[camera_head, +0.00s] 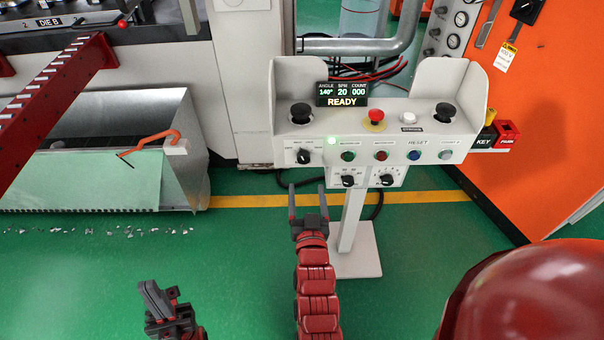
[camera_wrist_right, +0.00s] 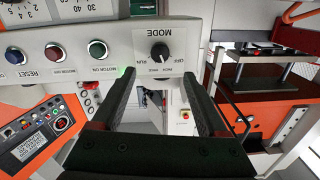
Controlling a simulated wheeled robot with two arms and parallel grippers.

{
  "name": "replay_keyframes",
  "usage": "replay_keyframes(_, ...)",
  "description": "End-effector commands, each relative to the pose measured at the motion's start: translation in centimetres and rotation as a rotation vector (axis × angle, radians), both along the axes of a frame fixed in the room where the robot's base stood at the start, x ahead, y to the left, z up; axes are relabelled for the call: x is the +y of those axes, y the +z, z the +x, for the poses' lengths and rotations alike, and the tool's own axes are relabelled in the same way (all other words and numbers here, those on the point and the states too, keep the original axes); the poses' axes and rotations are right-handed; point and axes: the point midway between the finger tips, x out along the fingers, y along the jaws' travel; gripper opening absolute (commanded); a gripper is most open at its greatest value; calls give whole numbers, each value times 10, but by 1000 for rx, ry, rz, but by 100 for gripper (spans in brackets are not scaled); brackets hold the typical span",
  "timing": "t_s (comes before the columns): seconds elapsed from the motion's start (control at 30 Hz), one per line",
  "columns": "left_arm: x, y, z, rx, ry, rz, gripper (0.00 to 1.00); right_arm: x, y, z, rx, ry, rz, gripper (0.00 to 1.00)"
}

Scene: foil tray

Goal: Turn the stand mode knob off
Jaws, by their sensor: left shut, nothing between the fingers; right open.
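The stand mode knob (camera_head: 304,156) is a black rotary knob at the left end of the control stand's front panel (camera_head: 456,157). In the right wrist view, upside down, the knob (camera_wrist_right: 160,51) sits beside the word MODE, with OFF and RUN labels around it. I cannot tell surely which label its pointer meets. My right gripper (camera_head: 307,190) is open and empty, below and in front of the panel; its fingers (camera_wrist_right: 160,95) point toward the knob without touching it. My left gripper (camera_head: 162,291) is shut and empty, low at the left, away from the stand.
Green, red and blue buttons (camera_head: 381,155) line the panel right of the knob. Two more black knobs (camera_head: 348,181) sit on a lower box. A red mushroom button (camera_head: 376,115) is on top. The display (camera_head: 342,94) reads READY. Green floor (camera_head: 250,260) lies open at left.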

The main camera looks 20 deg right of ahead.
Motion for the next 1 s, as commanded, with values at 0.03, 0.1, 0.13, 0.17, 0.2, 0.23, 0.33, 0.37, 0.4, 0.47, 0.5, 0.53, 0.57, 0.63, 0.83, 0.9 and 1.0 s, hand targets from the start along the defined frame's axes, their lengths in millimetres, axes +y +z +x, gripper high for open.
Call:
replay_keyframes(0.03, 0, -16, 0, 0, 0, 0, 0, -4, -5, 11, -7, -3, -1, 77)
replay_keyframes(0.1, 0, -25, 0, 0, 0, 0, 0, -7, -4, 25, -8, -2, -2, 77)
replay_keyframes(0.13, 0, -28, 0, 0, 0, 0, 0, -8, -5, 31, -6, -2, 0, 77)
replay_keyframes(0.17, 0, -32, 0, 0, 0, 0, 0, -10, -4, 37, -7, -2, -1, 77)
replay_keyframes(0.2, 0, -37, 0, 0, 0, 0, 0, -12, -3, 44, -8, -2, -3, 77)
replay_keyframes(0.23, 0, -39, 0, 0, 0, 0, 0, -13, -3, 49, -7, -2, -2, 77)
replay_keyframes(0.33, 0, -48, 0, 0, 0, 0, 0, -17, -3, 67, -4, 0, -1, 77)
replay_keyframes(0.37, 0, -50, 0, 0, 0, 0, 0, -19, -3, 71, -3, 0, -3, 77)
replay_keyframes(0.4, 0, -52, 0, 0, 0, 0, 0, -19, -3, 76, -3, 1, -2, 77)
replay_keyframes(0.47, 0, -55, 0, 0, 0, 0, 0, -21, -2, 84, -3, 1, -1, 77)
replay_keyframes(0.5, 0, -56, 0, 0, 0, 0, 0, -22, -1, 87, -3, 1, 0, 77)
replay_keyframes(0.53, 0, -57, 0, 0, 0, 0, 0, -23, -1, 90, -3, 0, 0, 77)
replay_keyframes(0.57, 0, -57, 0, 0, 0, 0, 0, -23, 0, 92, -2, 0, 0, 77)
replay_keyframes(0.63, 0, -58, 0, 0, 0, 0, 0, -24, 0, 95, -1, 0, 0, 77)
replay_keyframes(0.83, 0, -58, 0, 0, 0, 0, 0, -25, 0, 97, 1, 0, -1, 77)
replay_keyframes(0.9, 0, -58, 0, 0, 0, 0, 0, -25, 0, 97, 1, 0, 0, 77)
replay_keyframes(1.0, 0, -58, 0, 0, 0, 0, 0, -24, 0, 97, 0, 1, 0, 68)
